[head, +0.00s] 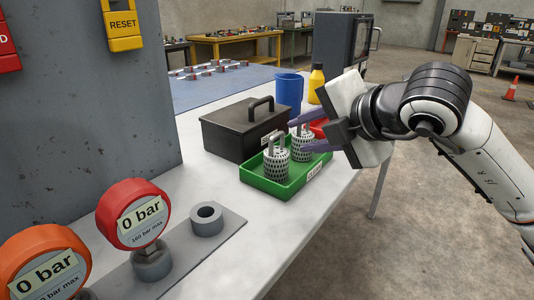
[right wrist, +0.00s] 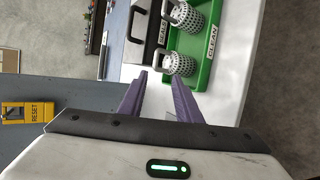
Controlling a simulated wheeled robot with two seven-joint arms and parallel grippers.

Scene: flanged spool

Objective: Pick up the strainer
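Two pale perforated strainers with upright loop handles stand in a green tray (head: 285,190), one at the left (head: 277,166) and one at the right (head: 302,151). In the right wrist view, one strainer (right wrist: 182,65) is nearer, with its handle just beyond the fingertips, and the other (right wrist: 187,18) is farther off. My right gripper (head: 293,136) is open, its purple fingers apart at the right strainer in the head view and partly covering it. In the right wrist view the fingertips (right wrist: 154,76) have nothing between them. My left gripper is not in view.
A black case (head: 240,130) stands close beside the tray. A blue cup (head: 289,92), a yellow bottle (head: 316,82) and a red object (head: 318,129) are behind. Gauges (head: 133,214) and a grey ring (head: 207,219) occupy the near left. The bench's front right is clear.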

